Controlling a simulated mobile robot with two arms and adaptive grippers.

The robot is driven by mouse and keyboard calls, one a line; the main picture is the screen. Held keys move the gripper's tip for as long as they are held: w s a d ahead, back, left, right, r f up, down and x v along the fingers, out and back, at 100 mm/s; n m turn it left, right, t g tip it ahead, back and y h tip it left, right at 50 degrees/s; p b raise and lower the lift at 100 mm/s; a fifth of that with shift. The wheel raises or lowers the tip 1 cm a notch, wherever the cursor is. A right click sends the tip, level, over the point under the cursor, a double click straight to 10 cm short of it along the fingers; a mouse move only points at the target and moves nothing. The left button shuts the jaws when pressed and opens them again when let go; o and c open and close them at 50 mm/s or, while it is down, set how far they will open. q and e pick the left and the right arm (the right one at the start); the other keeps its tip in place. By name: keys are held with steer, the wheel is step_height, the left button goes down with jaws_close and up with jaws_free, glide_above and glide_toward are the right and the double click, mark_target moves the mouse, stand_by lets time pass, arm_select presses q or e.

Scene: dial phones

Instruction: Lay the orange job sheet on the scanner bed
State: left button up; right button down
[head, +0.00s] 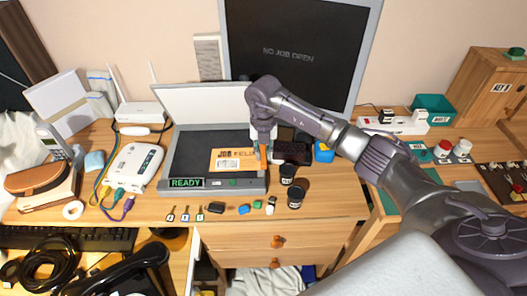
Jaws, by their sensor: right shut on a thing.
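The orange job sheet (230,163), with dark print reading "JOB" and more letters, is over the dark bed of the scanner (190,155). The scanner's pale lid stands open behind, and its front label reads "READY" in green. My right gripper (264,152) points down at the sheet's right edge and is shut on it. An orange strip shows upright at the fingers. I cannot tell whether the rest of the sheet touches the bed. My left gripper is not in view.
A monitor (300,50) reading "NO JOB OPEN" stands behind. Black jars (295,197) stand just right of the scanner, and small keys and blocks (215,208) lie along its front. A white router (134,166) with cables is at its left.

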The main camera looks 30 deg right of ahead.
steer(key=c, duration=1)
jaws_free()
steer(key=shift+d, duration=0.1)
